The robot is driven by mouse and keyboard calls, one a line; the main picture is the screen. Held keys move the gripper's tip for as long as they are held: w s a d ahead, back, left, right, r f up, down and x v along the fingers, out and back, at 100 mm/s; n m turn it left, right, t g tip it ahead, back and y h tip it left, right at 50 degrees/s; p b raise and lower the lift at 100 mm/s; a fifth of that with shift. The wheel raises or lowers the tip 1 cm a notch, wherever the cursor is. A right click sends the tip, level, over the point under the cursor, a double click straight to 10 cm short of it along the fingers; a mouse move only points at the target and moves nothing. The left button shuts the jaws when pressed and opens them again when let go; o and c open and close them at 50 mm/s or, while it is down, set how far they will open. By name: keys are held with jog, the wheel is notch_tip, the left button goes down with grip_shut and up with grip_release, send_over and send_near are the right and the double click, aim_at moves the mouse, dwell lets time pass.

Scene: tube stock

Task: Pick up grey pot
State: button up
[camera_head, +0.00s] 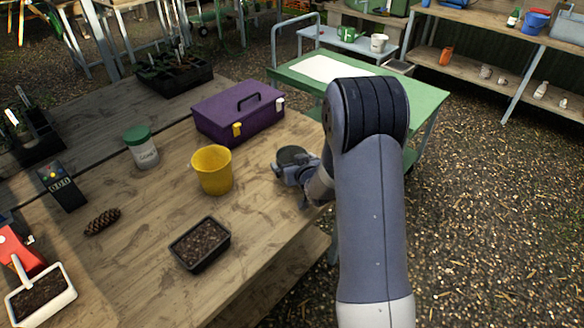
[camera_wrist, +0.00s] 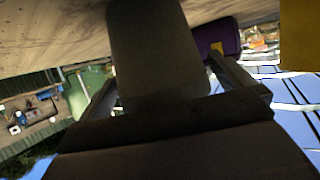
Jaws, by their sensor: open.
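The grey pot (camera_head: 292,155) stands on the wooden table near its right edge, partly hidden by my gripper. My gripper (camera_head: 291,172) is low over the tabletop at the pot's near side. In the wrist view the grey pot (camera_wrist: 155,50) fills the space between the two fingers, one on each side of it. The fingers are open; contact with the pot cannot be made out.
A yellow pot (camera_head: 212,170) stands left of the grey pot. A purple toolbox (camera_head: 238,112) is behind it, and a black soil tray (camera_head: 200,244) lies in front. A green cart (camera_head: 425,100) stands beyond the table. The wood between these is clear.

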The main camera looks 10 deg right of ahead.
jog(key=shift+c, duration=0.4)
jog(key=c, duration=0.8)
jog(key=shift+o, duration=0.2)
jog(key=shift+r, duration=0.1)
